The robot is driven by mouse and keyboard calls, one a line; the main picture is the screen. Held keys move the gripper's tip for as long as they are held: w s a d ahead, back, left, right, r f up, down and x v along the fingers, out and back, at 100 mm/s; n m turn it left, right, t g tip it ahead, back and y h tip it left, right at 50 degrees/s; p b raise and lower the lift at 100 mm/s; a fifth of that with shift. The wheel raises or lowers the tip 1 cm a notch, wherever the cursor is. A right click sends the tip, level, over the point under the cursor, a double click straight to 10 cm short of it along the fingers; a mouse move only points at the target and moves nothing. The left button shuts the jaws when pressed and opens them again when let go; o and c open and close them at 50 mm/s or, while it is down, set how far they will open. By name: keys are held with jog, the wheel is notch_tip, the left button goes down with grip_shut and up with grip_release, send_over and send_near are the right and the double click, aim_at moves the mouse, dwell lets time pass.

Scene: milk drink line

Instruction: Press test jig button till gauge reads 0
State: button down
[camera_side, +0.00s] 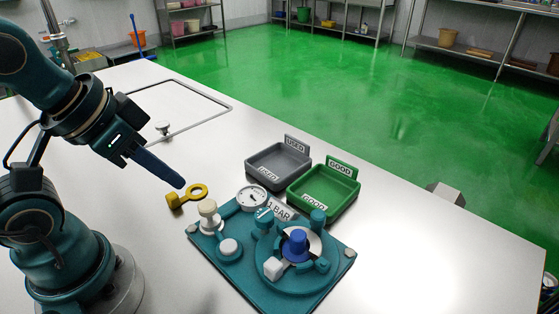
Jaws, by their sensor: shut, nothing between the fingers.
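The teal test jig (265,290) lies on the steel table in front of the green tray. A round white gauge (252,198) stands at its back left; its reading is too small to tell. A cream knob (208,211) and a low white round button (229,248) sit on its left side. A blue cap-like part (297,243) sits in the round fixture at the right, with a white block beside it. My gripper (180,183) is shut and empty, in the air up and left of the jig, apart from it.
A yellow ring-ended tool (187,196) lies left of the gauge, below my gripper tip in the picture. A grey USED tray (278,163) and a green GOOD tray (324,190) stand behind the jig.

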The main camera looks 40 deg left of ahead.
dwell(0.4)
jog(key=m+t+y, duration=0.1)
jog(key=m+t, duration=0.1)
jog(key=m, duration=2.3)
send_over(227, 249)
jog(key=f, duration=0.2)
jog(key=shift+r, duration=0.15)
jog(key=shift+f, duration=4.4)
